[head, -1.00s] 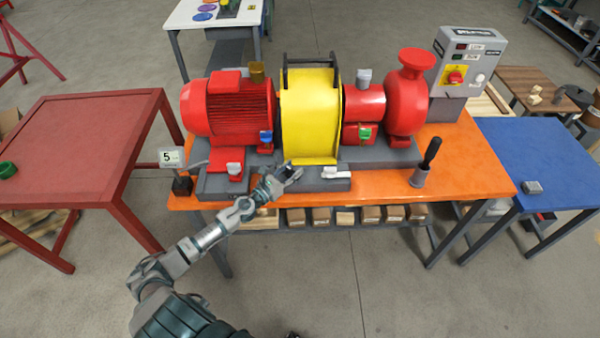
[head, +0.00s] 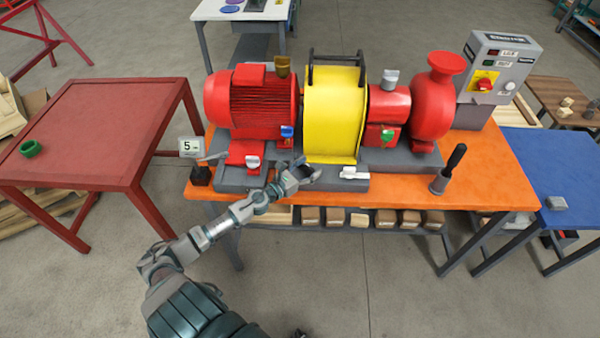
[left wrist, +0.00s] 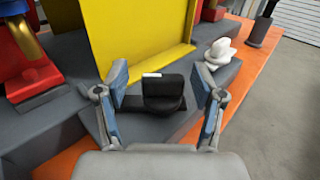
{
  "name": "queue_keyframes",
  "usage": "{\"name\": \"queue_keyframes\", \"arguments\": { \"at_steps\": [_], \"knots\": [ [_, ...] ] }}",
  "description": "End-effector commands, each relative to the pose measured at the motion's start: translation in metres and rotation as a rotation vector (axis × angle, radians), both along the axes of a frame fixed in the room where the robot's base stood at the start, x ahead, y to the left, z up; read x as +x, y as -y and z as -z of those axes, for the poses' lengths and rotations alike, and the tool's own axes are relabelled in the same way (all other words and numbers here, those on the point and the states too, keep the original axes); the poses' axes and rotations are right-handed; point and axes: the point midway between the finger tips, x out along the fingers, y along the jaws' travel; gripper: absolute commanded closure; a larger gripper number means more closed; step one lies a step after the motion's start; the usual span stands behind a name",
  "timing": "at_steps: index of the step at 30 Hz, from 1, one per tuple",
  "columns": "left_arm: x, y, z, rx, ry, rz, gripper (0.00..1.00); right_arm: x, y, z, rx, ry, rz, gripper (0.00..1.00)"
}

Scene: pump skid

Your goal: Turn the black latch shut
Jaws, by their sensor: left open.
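The black latch (left wrist: 163,92) sits on the grey base in front of the yellow guard (left wrist: 135,35) in the left wrist view. It has a small white mark on its top edge. My left gripper (left wrist: 165,88) is open, with one finger on each side of the latch, apart from it as far as I can tell. In the head view my left gripper (head: 305,175) is in front of the yellow guard (head: 335,112) and hides the latch. My right gripper is not in view.
A white latch (head: 354,173) sits to the right on the same base, and another white one (head: 253,162) to the left. The red motor (head: 250,103) stands behind. A dark-handled tool (head: 450,168) stands upright on the orange table (head: 490,185).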

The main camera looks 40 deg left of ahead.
Motion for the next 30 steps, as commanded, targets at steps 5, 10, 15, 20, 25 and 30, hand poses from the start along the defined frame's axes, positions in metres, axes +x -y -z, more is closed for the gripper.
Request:
{"name": "queue_keyframes", "arguments": {
  "at_steps": [5, 10, 15, 20, 25, 30],
  "knots": [
    [-0.025, -0.004, 0.003, 0.0, -0.004, 0.001, 0.31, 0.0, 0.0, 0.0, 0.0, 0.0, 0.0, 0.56],
    [-0.06, -0.012, 0.003, -0.001, -0.004, -0.001, 0.31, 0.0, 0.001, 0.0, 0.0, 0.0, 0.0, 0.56],
    [-0.091, -0.02, 0.003, -0.003, -0.004, -0.003, 0.31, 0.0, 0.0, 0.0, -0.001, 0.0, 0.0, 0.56],
    [-0.109, -0.023, 0.002, -0.002, -0.002, -0.001, 0.31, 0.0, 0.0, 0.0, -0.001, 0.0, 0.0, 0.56],
    [-0.113, -0.025, 0.002, -0.001, -0.001, -0.001, 0.31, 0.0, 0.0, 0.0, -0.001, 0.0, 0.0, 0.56],
    [-0.113, -0.025, 0.002, -0.001, -0.001, -0.001, 0.31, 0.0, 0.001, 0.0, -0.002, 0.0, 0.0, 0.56]
  ]
}}
